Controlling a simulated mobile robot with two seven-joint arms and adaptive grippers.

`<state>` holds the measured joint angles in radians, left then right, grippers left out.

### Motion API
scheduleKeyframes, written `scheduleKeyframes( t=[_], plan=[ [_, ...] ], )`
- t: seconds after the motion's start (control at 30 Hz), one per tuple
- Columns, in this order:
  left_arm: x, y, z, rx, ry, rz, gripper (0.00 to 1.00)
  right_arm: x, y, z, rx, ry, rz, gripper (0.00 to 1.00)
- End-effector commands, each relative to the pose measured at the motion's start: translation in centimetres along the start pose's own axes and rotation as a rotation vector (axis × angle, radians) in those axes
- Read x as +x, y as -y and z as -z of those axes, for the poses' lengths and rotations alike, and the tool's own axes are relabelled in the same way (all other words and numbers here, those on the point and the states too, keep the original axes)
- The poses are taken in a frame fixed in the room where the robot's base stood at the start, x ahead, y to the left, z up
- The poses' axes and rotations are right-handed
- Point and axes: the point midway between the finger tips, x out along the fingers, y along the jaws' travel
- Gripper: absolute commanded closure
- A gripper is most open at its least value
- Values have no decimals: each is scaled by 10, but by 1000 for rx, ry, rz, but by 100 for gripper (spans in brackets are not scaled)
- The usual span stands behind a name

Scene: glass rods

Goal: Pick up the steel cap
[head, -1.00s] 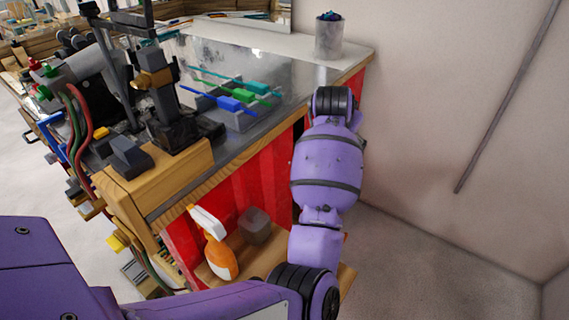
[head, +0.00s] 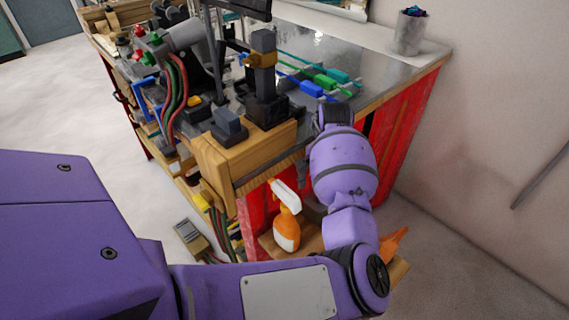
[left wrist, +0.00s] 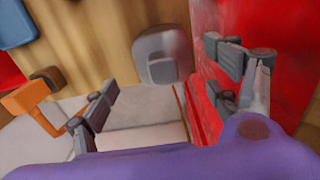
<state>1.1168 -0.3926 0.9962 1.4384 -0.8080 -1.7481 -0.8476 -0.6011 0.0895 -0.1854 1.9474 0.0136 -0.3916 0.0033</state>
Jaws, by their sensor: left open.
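A grey, rounded, block-like piece, which I take to be the steel cap (left wrist: 162,55), sits on the wooden shelf in the left wrist view, close to the red panel. In the head view only a dark bit of it may show beside my arm; the rest is hidden. My left gripper (left wrist: 160,68) is open, one finger to each side of the cap in the picture, with nothing between them held. I cannot tell how far the fingers are from the cap. In the head view my left arm hides its gripper. My right gripper is in neither view.
An orange and white spray bottle (head: 286,225) stands on the low shelf left of my arm. An orange item (head: 393,243) lies to its right. The workbench (head: 412,82) with rods and clamps rises above. A red panel (left wrist: 204,90) is close to the right finger.

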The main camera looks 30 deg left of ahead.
Motion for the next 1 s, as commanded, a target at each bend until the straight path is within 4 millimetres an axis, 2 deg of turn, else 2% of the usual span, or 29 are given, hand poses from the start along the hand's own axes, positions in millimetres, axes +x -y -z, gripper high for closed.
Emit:
scheduleKeyframes(
  t=[0.5, 0.8, 1.0],
  plan=[
    [66, 1, -1, 0, 0, -1, 19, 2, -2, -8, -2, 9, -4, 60],
    [70, 1, -1, -1, -4, 1, 19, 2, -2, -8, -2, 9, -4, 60],
    [70, 1, -1, -1, -4, 1, 44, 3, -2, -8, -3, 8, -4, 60]
  ],
)
